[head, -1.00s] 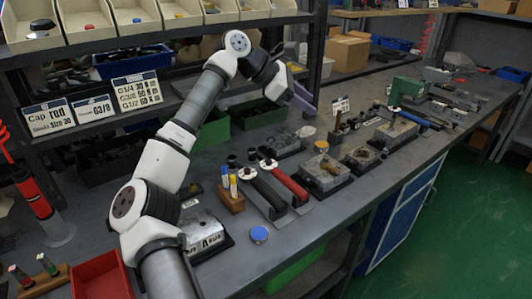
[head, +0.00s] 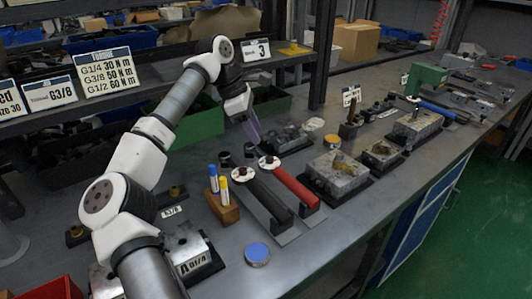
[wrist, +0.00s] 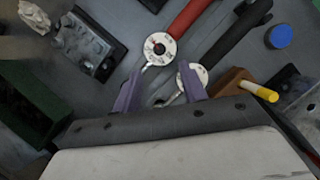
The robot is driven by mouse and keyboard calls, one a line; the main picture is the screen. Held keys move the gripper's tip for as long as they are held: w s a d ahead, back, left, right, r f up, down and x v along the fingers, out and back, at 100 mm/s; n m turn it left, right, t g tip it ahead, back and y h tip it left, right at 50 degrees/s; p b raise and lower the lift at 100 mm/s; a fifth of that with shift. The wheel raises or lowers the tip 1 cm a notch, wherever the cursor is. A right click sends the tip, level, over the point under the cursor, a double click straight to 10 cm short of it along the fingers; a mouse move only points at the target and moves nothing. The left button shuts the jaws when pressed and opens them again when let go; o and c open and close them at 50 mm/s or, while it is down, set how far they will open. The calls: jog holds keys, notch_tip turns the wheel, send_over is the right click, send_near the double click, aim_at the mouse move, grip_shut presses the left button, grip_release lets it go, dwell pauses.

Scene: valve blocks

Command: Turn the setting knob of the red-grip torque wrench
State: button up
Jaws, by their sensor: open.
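The red-grip torque wrench (head: 292,187) lies on the bench beside a black-grip one (head: 264,198). Its round white dial knob (head: 268,162) is at its far end; in the wrist view the knob (wrist: 160,48) has a dark red centre and sits just beyond my fingertips. The black-grip wrench's dial (wrist: 196,74) is partly behind my right finger in that view. My gripper (head: 254,130) hangs above the bench behind the knobs, its purple fingers pointing down. In the wrist view my gripper (wrist: 158,76) is open, with nothing held between the fingers.
A wooden block with blue and yellow markers (head: 224,208) stands left of the wrenches. A blue-lidded round tin (head: 257,254) lies in front. Metal valve blocks (head: 338,172) stand to the right. A green bin (head: 198,124) is behind, under the shelf.

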aim_at(269, 158)
jog(key=x, duration=0.8)
jog(key=shift+f+p, duration=0.15)
jog(key=shift+p, duration=0.15)
grip_shut()
